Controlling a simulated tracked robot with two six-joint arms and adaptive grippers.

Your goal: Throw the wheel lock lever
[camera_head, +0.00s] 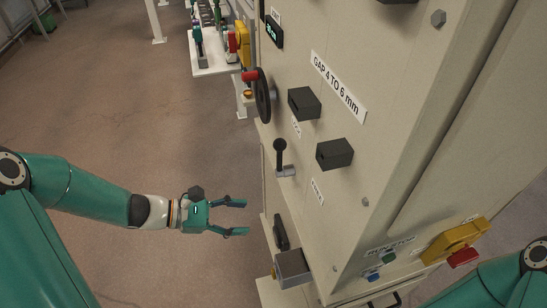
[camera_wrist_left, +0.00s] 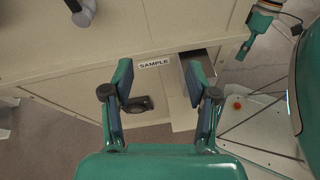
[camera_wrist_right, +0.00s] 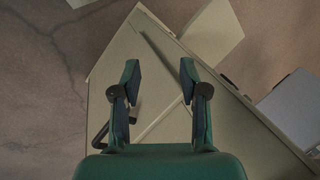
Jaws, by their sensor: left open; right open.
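The lock lever (camera_head: 281,156) is a short dark lever with a round black knob, standing up from a grey pivot on the beige cabinet face. It sits below the dark handwheel (camera_head: 263,96) with its red grip. A grey lever-like part shows cut off at the top left of the left wrist view (camera_wrist_left: 82,10). My left gripper (camera_head: 246,217) is open and empty, left of and below the lever, apart from the cabinet. In its wrist view the jaws (camera_wrist_left: 158,72) frame a SAMPLE label. My right gripper (camera_wrist_right: 159,75) is open and empty over beige panels; the head view does not show its jaws.
Two black blocks (camera_head: 304,103) (camera_head: 335,153) stick out of the cabinet right of the lever. A grey open box (camera_head: 293,268) juts out low down. A yellow part (camera_head: 454,242) with a red end is at the lower right.

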